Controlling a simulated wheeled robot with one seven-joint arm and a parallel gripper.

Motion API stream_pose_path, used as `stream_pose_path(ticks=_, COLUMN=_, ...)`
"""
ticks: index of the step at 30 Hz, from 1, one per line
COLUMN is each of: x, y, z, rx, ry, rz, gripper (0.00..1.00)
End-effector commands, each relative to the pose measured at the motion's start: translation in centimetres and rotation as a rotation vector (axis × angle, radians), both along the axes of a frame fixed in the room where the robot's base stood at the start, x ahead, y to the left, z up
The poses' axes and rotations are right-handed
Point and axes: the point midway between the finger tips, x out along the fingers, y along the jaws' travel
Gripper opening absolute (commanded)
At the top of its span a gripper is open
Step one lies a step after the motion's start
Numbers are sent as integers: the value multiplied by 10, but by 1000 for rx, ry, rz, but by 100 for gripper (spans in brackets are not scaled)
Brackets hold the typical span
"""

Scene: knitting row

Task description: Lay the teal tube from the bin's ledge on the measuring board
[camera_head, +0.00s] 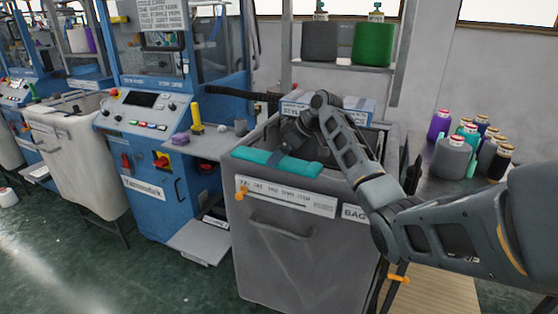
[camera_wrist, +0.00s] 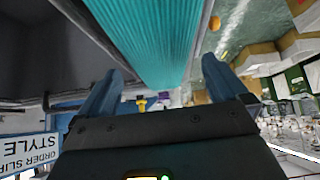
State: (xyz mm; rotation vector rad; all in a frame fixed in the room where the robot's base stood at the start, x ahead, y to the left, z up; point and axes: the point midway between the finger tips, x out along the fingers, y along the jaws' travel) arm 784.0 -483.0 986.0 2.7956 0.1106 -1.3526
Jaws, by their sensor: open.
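The teal tube (camera_head: 278,163) is a flat ribbed piece lying along the front ledge of the grey bin (camera_head: 300,250). In the wrist view the tube (camera_wrist: 155,35) runs down from the top edge, between my gripper's two fingers. My gripper (camera_head: 285,148) reaches down over the bin just behind the tube. Its fingers (camera_wrist: 162,78) are apart, one on each side of the tube's line, and I see no grip on it. Whether they touch it is unclear. I cannot clearly pick out the measuring board.
A blue knitting machine (camera_head: 150,120) stands left of the bin, with a yellow cone (camera_head: 196,118) on its shelf. Yarn cones (camera_head: 453,157) crowd the counter at right. A green cone (camera_head: 373,43) sits on a shelf behind. The floor (camera_head: 130,270) is open at lower left.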

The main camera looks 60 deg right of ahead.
Motion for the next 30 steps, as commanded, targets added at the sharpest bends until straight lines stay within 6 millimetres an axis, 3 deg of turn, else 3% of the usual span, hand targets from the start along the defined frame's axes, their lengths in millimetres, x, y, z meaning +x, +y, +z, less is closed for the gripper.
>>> stream_pose_path(ticks=6, x=12, y=1, z=-15, rx=1, ry=0, rz=-1, gripper=100)
stream_pose_path(ticks=13, x=13, y=1, z=-16, rx=-1, ry=-1, rz=-1, gripper=99)
stream_pose_path(ticks=30, x=13, y=1, z=-15, rx=-1, ry=-1, rz=-1, gripper=47)
